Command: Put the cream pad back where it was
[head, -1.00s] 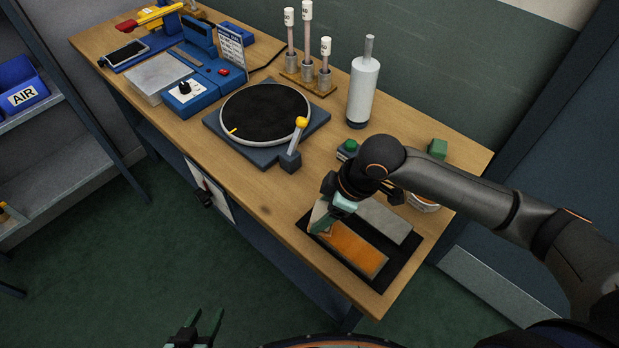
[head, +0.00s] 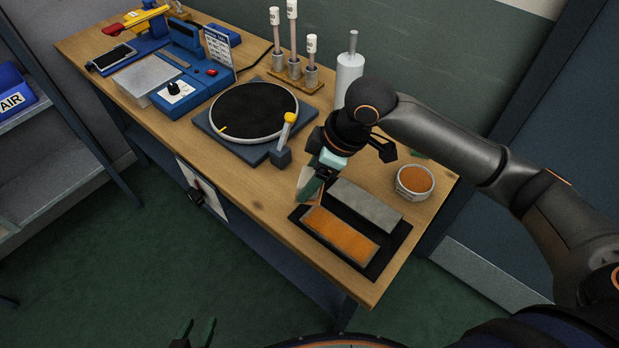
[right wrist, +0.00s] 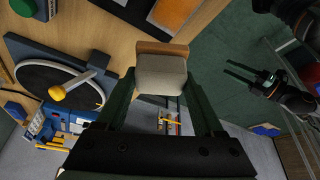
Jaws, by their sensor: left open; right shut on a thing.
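My right gripper (head: 315,184) is shut on the cream pad (head: 306,181) above the left corner of a black tray (head: 388,252). In the right wrist view the cream pad (right wrist: 161,75) sits between the green fingers, with a brown strip along its far edge. In the tray lie an orange slab (head: 340,235) and a grey slab (head: 365,204) side by side. Whether the pad touches anything below is hard to tell. My left gripper (head: 195,332) is open and empty, low in front of the bench.
A round tin with an orange top (head: 415,182) stands behind the tray. A turntable with a black disc (head: 253,110) and a yellow-knobbed lever (head: 285,140) stand left of the gripper. A white bottle (head: 349,75) stands behind. The bench's front strip is clear.

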